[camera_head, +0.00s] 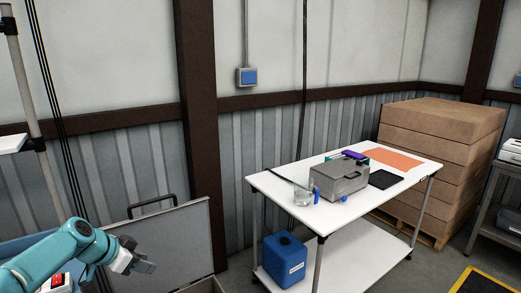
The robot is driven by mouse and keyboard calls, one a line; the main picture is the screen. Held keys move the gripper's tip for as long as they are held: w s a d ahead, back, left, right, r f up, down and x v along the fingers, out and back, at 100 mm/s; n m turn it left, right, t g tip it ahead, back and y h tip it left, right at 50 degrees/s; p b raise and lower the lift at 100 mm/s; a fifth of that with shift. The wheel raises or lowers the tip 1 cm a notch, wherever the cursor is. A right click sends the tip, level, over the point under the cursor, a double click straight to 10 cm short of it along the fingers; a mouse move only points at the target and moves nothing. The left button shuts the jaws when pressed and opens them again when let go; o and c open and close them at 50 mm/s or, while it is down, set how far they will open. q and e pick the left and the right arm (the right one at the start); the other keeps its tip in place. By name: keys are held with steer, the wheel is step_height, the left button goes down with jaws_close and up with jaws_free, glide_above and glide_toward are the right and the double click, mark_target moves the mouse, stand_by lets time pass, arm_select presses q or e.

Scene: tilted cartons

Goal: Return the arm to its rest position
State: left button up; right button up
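My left arm comes in from the lower left, and its gripper (145,266) is in front of an upright grey panel. The gripper's dark fingers point right and slightly down. They are small and seen from the side, so I cannot tell whether they are open or shut. I see nothing clearly held in them. My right gripper is not in view.
A grey panel with a dark handle (165,240) stands close behind my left gripper. A white table (280,190) to the right holds a grey case (338,180), a glass jar (303,197) and an orange sheet (402,159). A blue canister (284,262) is below. Stacked cartons (440,125) stand behind.

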arm_select(q)
steer(key=s+d+f+n+g, duration=0.1)
steer(key=s+d+f+n, duration=0.15)
steer(key=f, duration=0.45)
steer(key=s+d+f+n+g+y, duration=0.1)
steer(key=s+d+f, duration=0.3)
steer(key=f, duration=0.3)
steer(key=s+d+f+n+g, duration=0.1)
steer(key=s+d+f+n, duration=0.15)
steer(key=f, duration=0.55)
steer(key=s+d+f+n+g, duration=0.1)
steer(key=s+d+f, duration=0.2)
steer(key=s, duration=0.6)
steer(key=s+d+f+n+g, duration=0.1)
steer(key=s+d+f+n, duration=0.1)
steer(key=s, duration=0.7)
steer(key=s+d+f+n+g, duration=0.1)
steer(key=s+d+f, duration=0.3)
steer(key=s, duration=0.5)
steer(key=shift+d+f, duration=0.15)
steer(key=shift+d, duration=0.45)
